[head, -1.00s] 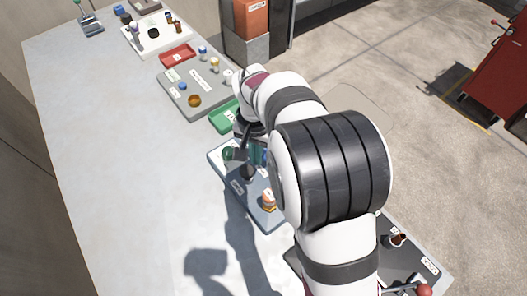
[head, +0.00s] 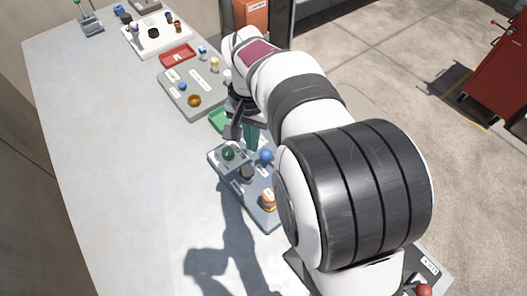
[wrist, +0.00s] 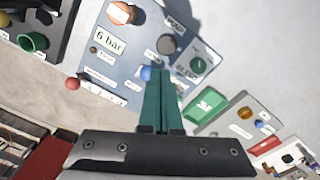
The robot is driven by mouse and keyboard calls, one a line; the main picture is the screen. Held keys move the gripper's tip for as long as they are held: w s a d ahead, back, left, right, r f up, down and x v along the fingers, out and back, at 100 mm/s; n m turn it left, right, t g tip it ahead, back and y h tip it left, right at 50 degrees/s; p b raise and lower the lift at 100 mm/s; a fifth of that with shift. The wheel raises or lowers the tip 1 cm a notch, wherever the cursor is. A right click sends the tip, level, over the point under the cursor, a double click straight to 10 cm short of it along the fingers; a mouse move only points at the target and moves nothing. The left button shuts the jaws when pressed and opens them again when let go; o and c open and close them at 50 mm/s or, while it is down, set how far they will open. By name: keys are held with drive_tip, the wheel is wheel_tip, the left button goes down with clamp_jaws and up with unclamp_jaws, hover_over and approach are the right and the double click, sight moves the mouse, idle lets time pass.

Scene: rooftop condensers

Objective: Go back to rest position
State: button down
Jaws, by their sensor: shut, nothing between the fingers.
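My gripper (head: 252,148) is shut and empty. It points down over the far end of the blue-grey panel (head: 262,222), beside a blue ball (head: 266,155) and a green knob (head: 228,154). In the wrist view, its two teal fingers (wrist: 162,78) lie together, with the blue ball (wrist: 146,73) just left of their tips. The green knob (wrist: 198,65) and a dark knob (wrist: 167,45) show beyond. An orange knob (wrist: 122,12) and a "6 bar" label are also on this panel. My arm hides part of the panel's right side in the head view.
A green tray (head: 218,119), a grey board (head: 178,103) with small knobs and a red tray (head: 178,55) line the bench farther away. A dark board (head: 437,268) lies at the lower right, partly behind my arm. The bench's left side is clear.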

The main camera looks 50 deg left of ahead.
drive_tip(key=w+d+r+m, duration=0.1)
drive_tip(key=w+d+r, duration=0.15)
drive_tip(key=d, duration=0.35)
drive_tip(key=w+d+r+m, duration=0.2)
drive_tip(key=w+d, duration=0.2)
drive_tip(key=d, duration=0.1)
drive_tip(key=s+d+r+m, duration=0.1)
drive_tip(key=d+m, duration=0.1)
drive_tip(key=d, duration=0.6)
drive_tip(key=d+r+m, duration=0.2)
drive_tip(key=d, duration=0.7)
drive_tip(key=s+d+f+m+y, duration=0.1)
drive_tip(key=s+d+f+m, duration=0.2)
drive_tip(key=s+d, duration=0.7)
drive_tip(key=shift+m+y, duration=0.4)
drive_tip(key=shift+m, duration=0.4)
